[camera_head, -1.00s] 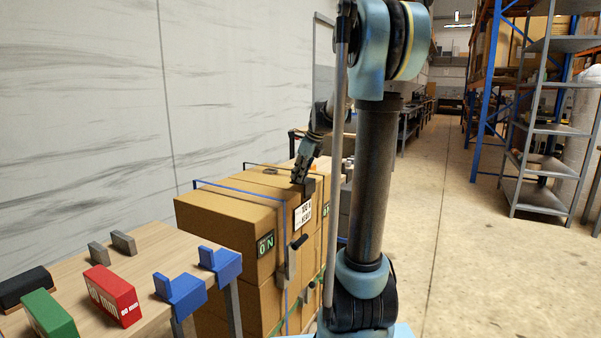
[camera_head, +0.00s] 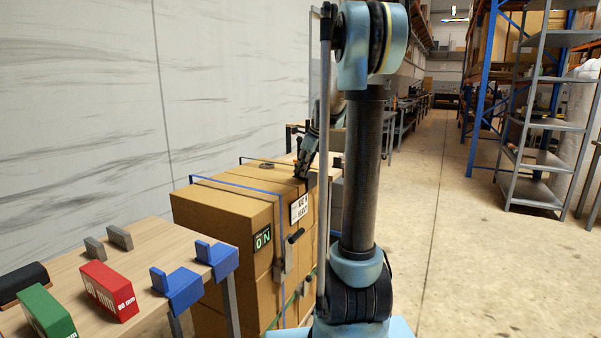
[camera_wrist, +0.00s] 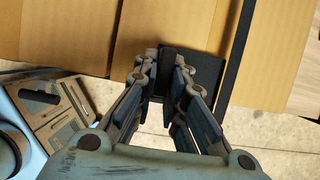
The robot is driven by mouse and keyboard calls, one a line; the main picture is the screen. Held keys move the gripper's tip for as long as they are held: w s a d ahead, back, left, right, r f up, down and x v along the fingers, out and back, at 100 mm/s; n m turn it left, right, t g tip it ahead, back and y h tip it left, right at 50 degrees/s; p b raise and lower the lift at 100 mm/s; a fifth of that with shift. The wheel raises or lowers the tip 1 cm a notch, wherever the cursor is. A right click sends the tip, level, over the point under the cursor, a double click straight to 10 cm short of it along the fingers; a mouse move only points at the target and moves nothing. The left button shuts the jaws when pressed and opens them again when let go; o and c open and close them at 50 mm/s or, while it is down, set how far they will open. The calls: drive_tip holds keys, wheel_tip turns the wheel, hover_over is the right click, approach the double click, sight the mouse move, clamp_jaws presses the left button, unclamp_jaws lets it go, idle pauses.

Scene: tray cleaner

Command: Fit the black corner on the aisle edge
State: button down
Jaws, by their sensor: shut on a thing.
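My gripper (camera_head: 304,172) is shut on the black corner (camera_wrist: 195,62), a dark angled piece. In the wrist view my fingers (camera_wrist: 163,88) reach up to it from below. The corner lies at the aisle-side top edge of the strapped stack of cardboard boxes (camera_head: 225,205). In the head view the corner (camera_head: 311,181) is small and dark, just below my fingertips. The wrist view shows it beside a dark strap (camera_wrist: 236,55), over cardboard. I cannot tell whether it sits flush on the edge.
A wooden table (camera_head: 65,265) at the left front holds blue brackets (camera_head: 180,288), a red block (camera_head: 108,290), a green block (camera_head: 45,311) and grey pieces. A blue strap (camera_head: 240,189) runs over the near boxes. The aisle floor (camera_head: 455,250) on the right is clear up to grey shelves (camera_head: 540,125).

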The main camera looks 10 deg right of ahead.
drive_tip(key=shift+w+d+f, duration=0.1)
drive_tip(key=shift+w+d, duration=0.6)
drive_tip(key=shift+w, duration=0.3)
drive_tip(key=shift+w+d, duration=0.7)
drive_tip(key=shift+w, duration=0.25)
drive_tip(key=shift+f, duration=0.35)
drive_tip(key=c, duration=1.6)
unclamp_jaws()
drive_tip(key=shift+o, duration=0.2)
drive_tip(key=v, duration=1.2)
